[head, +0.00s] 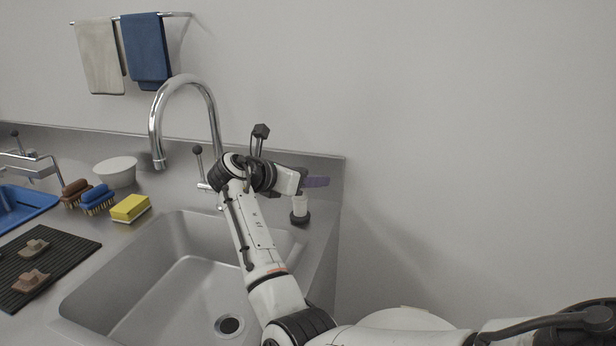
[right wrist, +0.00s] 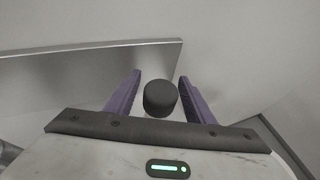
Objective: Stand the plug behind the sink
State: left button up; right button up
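The plug (head: 299,205), which I take to be the pale upright piece with a dark round foot, is at the back right corner of the sink (head: 175,240). It looks upright on the steel deck. In the right wrist view a dark round knob (right wrist: 160,98) sits between the two spread purple fingers, with narrow gaps on both sides. Whether this knob is the plug's top I cannot tell. My left gripper is not in view.
The tall tap (head: 185,85) and a lever stand left of my right arm. The steel backsplash (head: 323,168) ends just beyond the gripper. A yellow sponge (head: 130,208), brushes (head: 97,200), a white bowl (head: 115,171) and a dark ribbed mat (head: 70,242) lie left. The drain (head: 229,325) is uncovered.

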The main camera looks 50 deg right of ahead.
jog(key=v, duration=1.2)
jog(key=shift+p, duration=0.3)
jog(key=shift+r, duration=0.1)
dwell(0.8)
